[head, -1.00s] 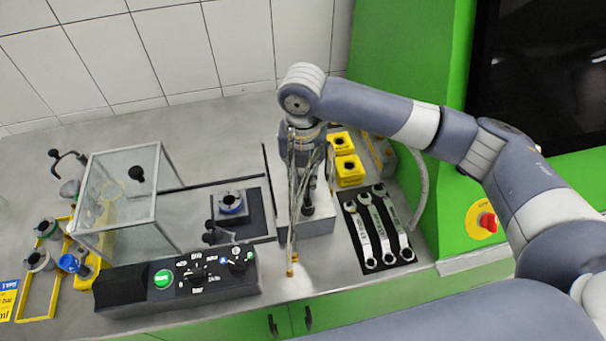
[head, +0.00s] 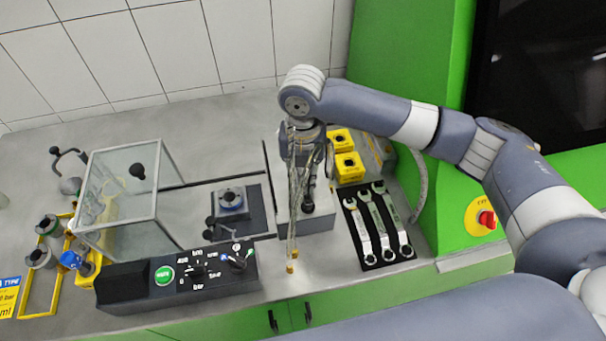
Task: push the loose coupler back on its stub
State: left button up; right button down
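My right gripper (head: 308,196) points down over a grey block (head: 318,221) at the middle of the bench. Its dark fingers are partly hidden by braided hoses, and I cannot tell whether they are open or shut. The braided hoses (head: 294,208) hang in front of the gripper. A brass end (head: 290,268) shows at the bottom of one hose, near the bench's front edge. I cannot make out which piece is the loose coupler, and the stub is not clearly visible. My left gripper is out of view.
A control box (head: 180,277) and a clear glass cover (head: 120,205) stand to the left. A clamp block (head: 231,203) sits between. Wrenches (head: 378,228) and yellow blocks (head: 349,167) lie to the right. A red stop button (head: 487,218) is on the green housing.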

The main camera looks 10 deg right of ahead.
jog(key=shift+f, duration=0.3)
dwell(0.5)
jog(key=c, duration=1.4)
grip_release()
jog(key=shift+c, duration=0.2)
jog(key=shift+r, duration=0.15)
notch_tip(320, 180, up, 5)
jog(key=p, duration=0.5)
jog(key=shift+r+p, duration=0.95)
jog(key=shift+p, duration=0.15)
